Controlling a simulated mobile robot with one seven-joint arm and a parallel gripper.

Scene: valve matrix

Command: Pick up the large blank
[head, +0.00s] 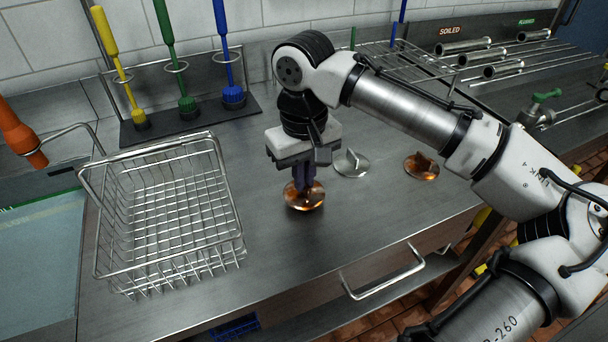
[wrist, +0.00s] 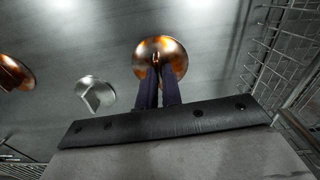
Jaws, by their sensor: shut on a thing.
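My gripper (head: 306,184) points straight down over the steel counter and is shut on a copper-coloured round blank (head: 304,201), holding its raised grip. In the wrist view the two dark fingers (wrist: 158,70) close together on the middle of this blank (wrist: 176,50). The disc is on or very near the counter; I cannot tell whether there is a gap. A smaller silver blank (head: 352,164) lies to its right, also in the wrist view (wrist: 95,93). Another copper-coloured blank (head: 421,166) lies farther right and shows at the left edge of the wrist view (wrist: 14,72).
A wire basket (head: 240,222) stands close on the left. Yellow, green and blue brushes (head: 187,107) stand in a rack behind. A wire rack (head: 408,62) and metal tubes (head: 463,46) lie at the back right. Counter is bare in front of the held blank.

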